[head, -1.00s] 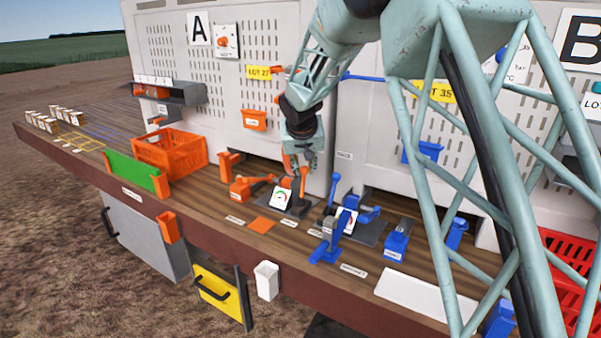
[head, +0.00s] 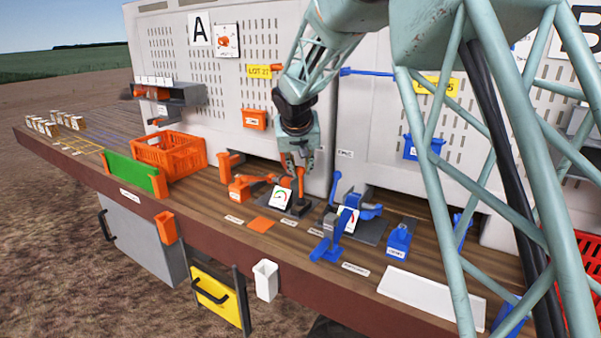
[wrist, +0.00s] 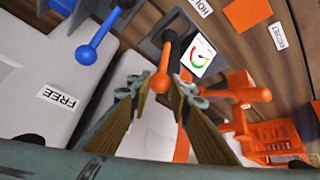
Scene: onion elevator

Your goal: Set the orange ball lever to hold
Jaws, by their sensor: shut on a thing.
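The orange ball lever (head: 301,183) rises from a dark base beside a white dial card (head: 282,197). In the wrist view the lever's orange ball (wrist: 160,82) lies between my two fingertips, with its stem running up to the dark pivot. My gripper (head: 298,166) points down over the lever and is shut on it; it also shows in the wrist view (wrist: 160,92). A label reading HOLD (wrist: 202,6) is at the top of the wrist view, and a FREE label (wrist: 60,97) is at the left. The fingers partly hide the lever in the head view.
A blue ball lever (head: 335,188) stands close to the right, with a blue clamp-like fixture (head: 335,236) in front. An orange arm-like fixture (head: 250,184) and an orange crate (head: 168,152) are to the left. The wall panel stands close behind.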

